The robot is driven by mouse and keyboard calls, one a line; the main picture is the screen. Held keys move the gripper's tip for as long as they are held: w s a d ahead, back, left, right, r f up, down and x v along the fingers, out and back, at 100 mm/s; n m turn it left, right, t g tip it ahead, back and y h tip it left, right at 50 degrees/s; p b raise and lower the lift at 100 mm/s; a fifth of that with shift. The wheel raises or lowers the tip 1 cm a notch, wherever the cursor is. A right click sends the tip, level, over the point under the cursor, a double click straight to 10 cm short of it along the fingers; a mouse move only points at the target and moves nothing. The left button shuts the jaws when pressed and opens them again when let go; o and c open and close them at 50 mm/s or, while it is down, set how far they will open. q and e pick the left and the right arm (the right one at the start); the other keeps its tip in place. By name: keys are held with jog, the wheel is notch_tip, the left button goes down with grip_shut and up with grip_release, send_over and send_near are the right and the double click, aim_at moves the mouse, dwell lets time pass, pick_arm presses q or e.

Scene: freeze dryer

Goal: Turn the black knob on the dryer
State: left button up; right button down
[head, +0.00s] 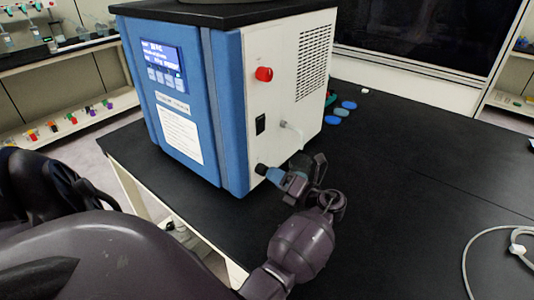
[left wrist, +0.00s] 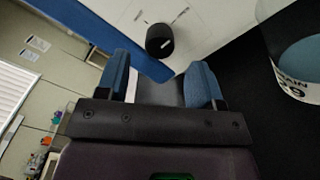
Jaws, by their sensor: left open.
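The freeze dryer (head: 225,105) is a blue and white box on the black bench. Its black knob (head: 261,169) sits low on the white side panel, near the blue front edge. My right gripper is not in view.
A red knob (head: 264,74), a black switch (head: 260,124) and a pale hose fitting (head: 284,124) are on the same panel. A container with lettering (left wrist: 298,60) stands right of my gripper. Blue discs (head: 340,112) lie behind the dryer. The bench's right side is mostly clear.

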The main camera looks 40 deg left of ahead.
aim_at(262, 170)
pick_arm(q)
jog(key=a, duration=0.4)
jog(key=shift+s+a, duration=0.2)
jog(key=shift+s, duration=0.05)
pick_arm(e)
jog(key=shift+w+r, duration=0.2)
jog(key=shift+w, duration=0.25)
